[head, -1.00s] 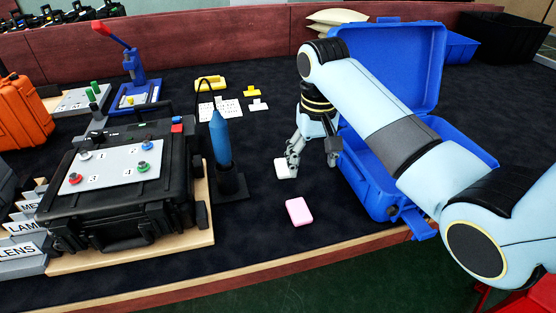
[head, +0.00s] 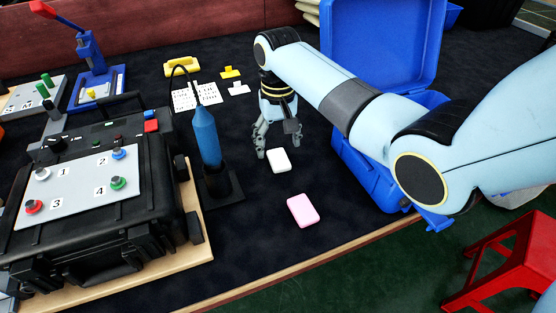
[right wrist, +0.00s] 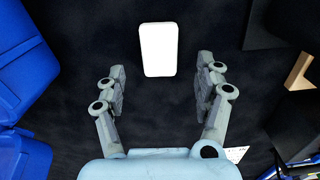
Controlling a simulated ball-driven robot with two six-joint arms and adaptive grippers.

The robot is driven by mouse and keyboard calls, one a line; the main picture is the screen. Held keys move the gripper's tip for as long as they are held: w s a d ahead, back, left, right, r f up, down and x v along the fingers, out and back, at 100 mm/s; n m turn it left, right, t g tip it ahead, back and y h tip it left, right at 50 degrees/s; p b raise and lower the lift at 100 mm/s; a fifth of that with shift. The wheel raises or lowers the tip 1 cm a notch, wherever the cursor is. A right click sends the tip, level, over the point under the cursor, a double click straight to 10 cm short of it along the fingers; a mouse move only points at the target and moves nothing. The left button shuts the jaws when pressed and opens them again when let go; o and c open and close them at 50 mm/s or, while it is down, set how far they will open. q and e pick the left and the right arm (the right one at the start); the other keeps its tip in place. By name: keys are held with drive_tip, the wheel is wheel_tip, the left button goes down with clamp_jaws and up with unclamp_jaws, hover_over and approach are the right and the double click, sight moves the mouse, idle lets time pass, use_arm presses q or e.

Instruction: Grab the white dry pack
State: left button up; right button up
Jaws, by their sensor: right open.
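The white dry pack (head: 279,161) lies flat on the dark table mat in the head view, just in front of my right gripper (head: 277,151). In the right wrist view the white pack (right wrist: 158,50) shows upright between and slightly beyond the fingertips of my right gripper (right wrist: 160,72). The fingers are spread wide apart, with dark mat on both sides of the pack, and they hold nothing. A pink pack (head: 303,211) lies nearer the table's front edge. My left gripper is not in view.
An open blue case (head: 365,175) stands right of the white pack, under my right arm. A blue soldering-iron-like tool (head: 205,138) stands upright in a black holder to the left. A black case with numbered buttons (head: 150,215) is further left. Mat around the packs is clear.

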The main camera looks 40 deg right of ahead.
sight(278, 156)
wheel_tip(278, 156, down, 3)
drive_tip(key=shift+s, duration=0.1)
drive_tip(key=shift+f+b, duration=0.3)
drive_tip(key=shift+f, duration=0.2)
drive_tip(key=c, duration=1)
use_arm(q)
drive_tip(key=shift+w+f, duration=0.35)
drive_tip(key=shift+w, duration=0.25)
use_arm(e)
drive_tip(key=shift+c, duration=0.2)
drive_tip(key=shift+r, duration=0.15)
